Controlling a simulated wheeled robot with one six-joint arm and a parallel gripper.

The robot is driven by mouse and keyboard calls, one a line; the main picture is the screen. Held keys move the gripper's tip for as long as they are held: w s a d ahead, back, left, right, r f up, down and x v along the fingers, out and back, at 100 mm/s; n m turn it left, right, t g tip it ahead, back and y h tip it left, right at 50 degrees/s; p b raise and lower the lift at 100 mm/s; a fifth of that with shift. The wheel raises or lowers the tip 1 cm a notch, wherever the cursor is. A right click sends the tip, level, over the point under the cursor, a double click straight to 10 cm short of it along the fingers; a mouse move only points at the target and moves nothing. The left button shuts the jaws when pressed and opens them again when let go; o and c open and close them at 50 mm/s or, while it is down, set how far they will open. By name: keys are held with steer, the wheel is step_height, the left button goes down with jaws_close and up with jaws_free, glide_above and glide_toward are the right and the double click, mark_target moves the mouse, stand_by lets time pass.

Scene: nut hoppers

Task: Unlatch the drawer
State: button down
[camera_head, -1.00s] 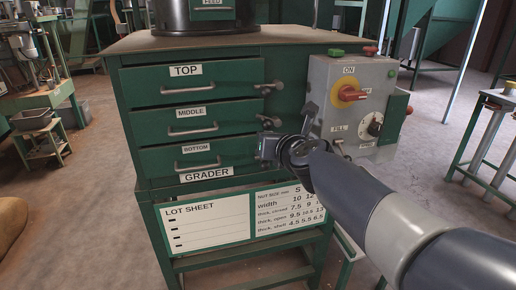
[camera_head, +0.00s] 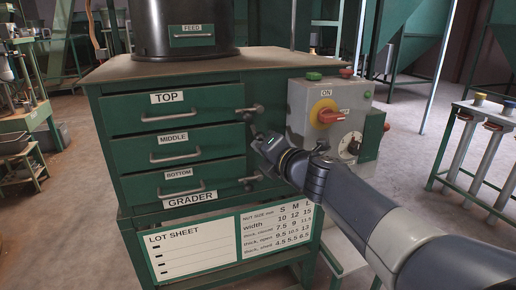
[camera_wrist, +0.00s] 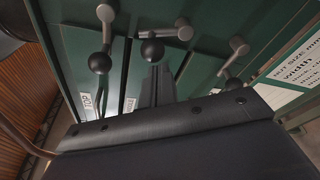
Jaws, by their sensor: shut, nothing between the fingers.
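The green grader cabinet has three shut drawers: top (camera_head: 150,108), middle (camera_head: 170,150) and bottom (camera_head: 165,184). Ball-ended latch handles sit at their right ends. The top latch (camera_head: 249,109) and bottom latch (camera_head: 250,181) lie roughly sideways in the head view. My gripper (camera_head: 265,143) covers most of the middle latch there. In the wrist view, the top latch (camera_wrist: 102,40), middle latch (camera_wrist: 168,37) and bottom latch (camera_wrist: 236,60) all show. My gripper's shut, empty fingers (camera_wrist: 156,82) are right by the middle latch's dark ball; I cannot tell whether they touch.
A grey control box (camera_head: 300,107) with a red-and-yellow switch stands close right of my gripper. A black feed drum (camera_head: 185,30) sits on the cabinet top. A lot sheet board (camera_head: 225,243) is below the drawers. A stand with tubes (camera_head: 480,125) is at far right.

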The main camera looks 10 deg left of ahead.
steer(key=shift+w+d+r+m+p, duration=0.25)
steer(key=shift+d+m+p, duration=0.1)
steer(key=shift+m+p, duration=0.2)
steer(key=shift+d, duration=0.1)
stand_by(0.5)
